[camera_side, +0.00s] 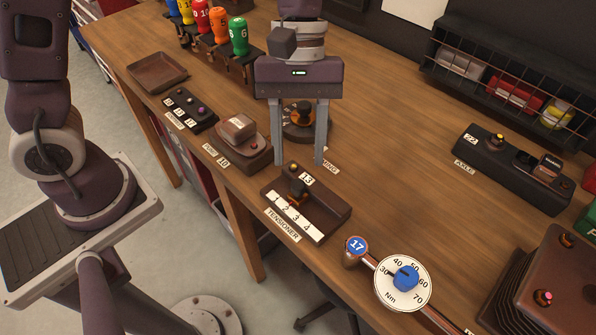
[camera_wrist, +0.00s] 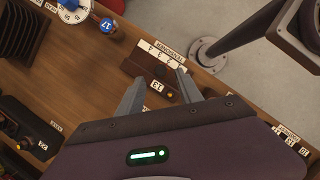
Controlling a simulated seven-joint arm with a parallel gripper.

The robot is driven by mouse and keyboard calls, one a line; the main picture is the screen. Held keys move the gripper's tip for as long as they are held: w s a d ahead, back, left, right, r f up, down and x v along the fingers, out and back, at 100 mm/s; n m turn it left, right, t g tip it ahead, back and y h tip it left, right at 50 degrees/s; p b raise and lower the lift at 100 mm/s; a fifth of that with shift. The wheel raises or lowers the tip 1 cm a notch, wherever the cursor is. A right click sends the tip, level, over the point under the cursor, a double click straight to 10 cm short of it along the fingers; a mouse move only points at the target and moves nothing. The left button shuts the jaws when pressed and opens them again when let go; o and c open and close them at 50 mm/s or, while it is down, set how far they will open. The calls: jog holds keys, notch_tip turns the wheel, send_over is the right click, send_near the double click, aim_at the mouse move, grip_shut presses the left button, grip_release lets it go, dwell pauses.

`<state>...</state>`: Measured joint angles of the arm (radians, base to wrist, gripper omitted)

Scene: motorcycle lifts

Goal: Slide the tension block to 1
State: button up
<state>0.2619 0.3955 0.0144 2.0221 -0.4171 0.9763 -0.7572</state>
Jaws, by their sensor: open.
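The tensioner (camera_side: 335,207) is a dark brown box on the bench with a white scale marked 1 to 4 along its front. Its tension block (camera_side: 297,190) is a small dark piece standing in the slot, near the scale's low end; its exact mark is hard to read. In the wrist view the tensioner (camera_wrist: 132,67) lies just beyond the fingertips, with the block (camera_wrist: 158,72) between their lines of sight. My gripper (camera_side: 299,162) is open and empty, pointing down, above and toward the back of the tensioner. It also shows in the wrist view (camera_wrist: 160,80).
A brown device with a pale block (camera_side: 240,130) stands left of the tensioner. A round dial unit (camera_side: 304,118) is behind my gripper. A torque wrench with a dial (camera_side: 403,282) lies front right.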

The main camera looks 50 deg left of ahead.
aim_at(298, 184)
jog(key=x, duration=0.5)
grip_shut()
dwell(1.3)
